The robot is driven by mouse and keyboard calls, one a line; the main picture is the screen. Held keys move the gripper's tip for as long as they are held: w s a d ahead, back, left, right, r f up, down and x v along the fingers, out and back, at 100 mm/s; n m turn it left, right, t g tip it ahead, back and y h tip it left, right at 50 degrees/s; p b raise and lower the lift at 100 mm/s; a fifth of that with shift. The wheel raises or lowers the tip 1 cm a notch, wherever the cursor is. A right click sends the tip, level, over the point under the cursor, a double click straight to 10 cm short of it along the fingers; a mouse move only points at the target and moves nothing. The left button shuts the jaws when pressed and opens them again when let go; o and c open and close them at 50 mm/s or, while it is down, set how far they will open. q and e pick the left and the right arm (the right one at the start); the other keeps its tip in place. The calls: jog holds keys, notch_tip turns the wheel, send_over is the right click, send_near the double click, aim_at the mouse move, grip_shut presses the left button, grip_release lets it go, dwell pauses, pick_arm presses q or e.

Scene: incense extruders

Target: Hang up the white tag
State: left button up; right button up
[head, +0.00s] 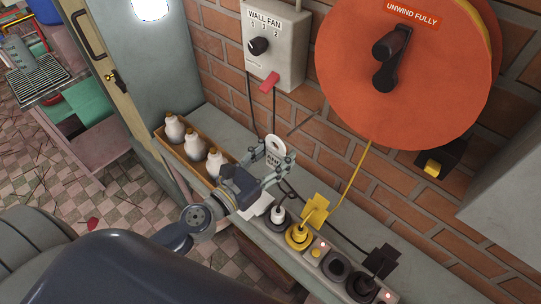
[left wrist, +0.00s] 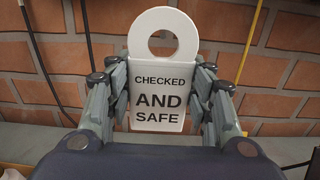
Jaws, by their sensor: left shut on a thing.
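The white tag (head: 273,147) is upright in my left gripper (head: 274,161), in front of the brick wall above the shelf. In the left wrist view the tag (left wrist: 158,74) reads "CHECKED AND SAFE" and has a round hole in its ring-shaped top. My left gripper's fingers (left wrist: 158,97) are shut on its two side edges, with the ring clear above them. A thin dark rod (head: 306,122) shows at the wall, up and right of the tag; I cannot tell whether it is a peg. My right gripper is not in view.
A wall fan switch box (head: 273,45) with a red tab hangs above. A big orange cable reel (head: 405,70) is at the right. On the shelf stand a tray (head: 170,145) of white-topped bottles and a power strip (head: 318,262) with yellow and black plugs. Cords hang nearby.

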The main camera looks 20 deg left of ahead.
pick_arm(q)
jog(key=p+x, duration=0.1)
jog(key=x, duration=0.5)
jog(key=shift+f, duration=0.45)
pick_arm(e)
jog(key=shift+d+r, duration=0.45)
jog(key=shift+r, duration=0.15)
pick_arm(q)
jog(key=shift+w, duration=0.1)
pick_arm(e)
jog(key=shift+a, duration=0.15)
pick_arm(q)
jog(key=o, duration=1)
jog(key=shift+o, duration=0.2)
jog(key=v, duration=1.2)
jog(key=shift+d, duration=0.1)
